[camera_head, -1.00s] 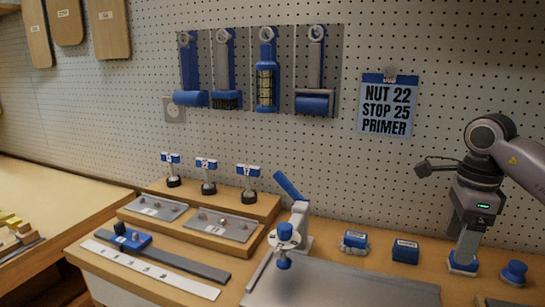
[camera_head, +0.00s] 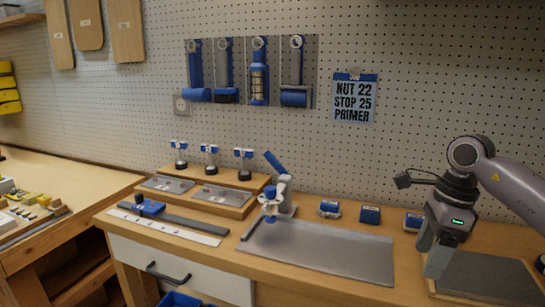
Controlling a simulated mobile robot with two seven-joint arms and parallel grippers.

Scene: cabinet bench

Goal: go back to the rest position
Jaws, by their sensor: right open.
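My right gripper (camera_head: 432,256) is at the right of the view, open and pointing down, with nothing seen between its fingers. It hangs over the bench near the left edge of a dark grey mat. A small blue block (camera_head: 413,222) stands on the bench just behind and left of it, apart from the fingers as far as I can see. My left gripper is not in view.
Two more blue blocks (camera_head: 330,208) (camera_head: 370,214) stand in the row. A lever press (camera_head: 276,195) stands by a bare grey plate (camera_head: 320,252). The dark mat (camera_head: 485,280) lies at right. A sign (camera_head: 355,98) and tools hang on the pegboard.

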